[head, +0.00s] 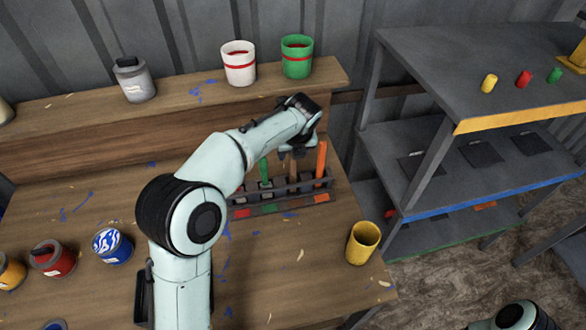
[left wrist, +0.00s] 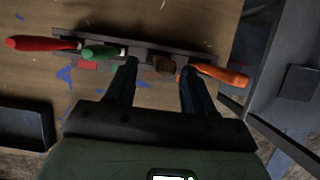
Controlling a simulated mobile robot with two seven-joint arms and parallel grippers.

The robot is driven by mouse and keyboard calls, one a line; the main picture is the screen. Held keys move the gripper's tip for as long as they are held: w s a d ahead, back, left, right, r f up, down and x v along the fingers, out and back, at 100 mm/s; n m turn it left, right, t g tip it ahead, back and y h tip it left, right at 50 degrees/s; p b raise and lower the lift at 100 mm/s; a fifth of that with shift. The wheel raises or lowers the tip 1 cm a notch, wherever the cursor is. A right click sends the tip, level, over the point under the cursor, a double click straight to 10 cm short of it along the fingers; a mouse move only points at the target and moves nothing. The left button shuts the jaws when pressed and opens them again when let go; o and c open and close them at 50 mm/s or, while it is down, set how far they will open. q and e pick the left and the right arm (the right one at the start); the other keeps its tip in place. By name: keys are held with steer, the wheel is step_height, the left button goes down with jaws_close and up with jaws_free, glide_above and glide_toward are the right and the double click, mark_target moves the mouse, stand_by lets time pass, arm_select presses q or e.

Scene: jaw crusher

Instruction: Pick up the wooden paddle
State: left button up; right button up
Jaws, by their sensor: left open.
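A rack (head: 310,199) on the workbench holds several handled tools upright. The wooden paddle's brown handle (left wrist: 165,66) stands in it between a green handle (left wrist: 101,52) and an orange handle (left wrist: 222,75). In the head view the paddle (head: 293,168) shows just under my left gripper (head: 298,150). In the left wrist view my left gripper (left wrist: 159,72) is open, its two fingers on either side of the brown handle's end, the right finger close to the orange handle. I cannot tell whether either finger touches. My right gripper is out of view.
A red handle (left wrist: 40,43) stands at the rack's other end. A yellow cup (head: 362,243) is right of the rack. White (head: 239,64) and green (head: 297,57) buckets stand on the raised shelf behind. A grey shelving unit (head: 470,70) is at the right.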

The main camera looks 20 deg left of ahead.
mark_target(292, 164)
arm_select(q)
steer(key=x, duration=0.5)
steer(key=shift+w, duration=0.3)
steer(key=shift+r, duration=0.15)
jaws_close()
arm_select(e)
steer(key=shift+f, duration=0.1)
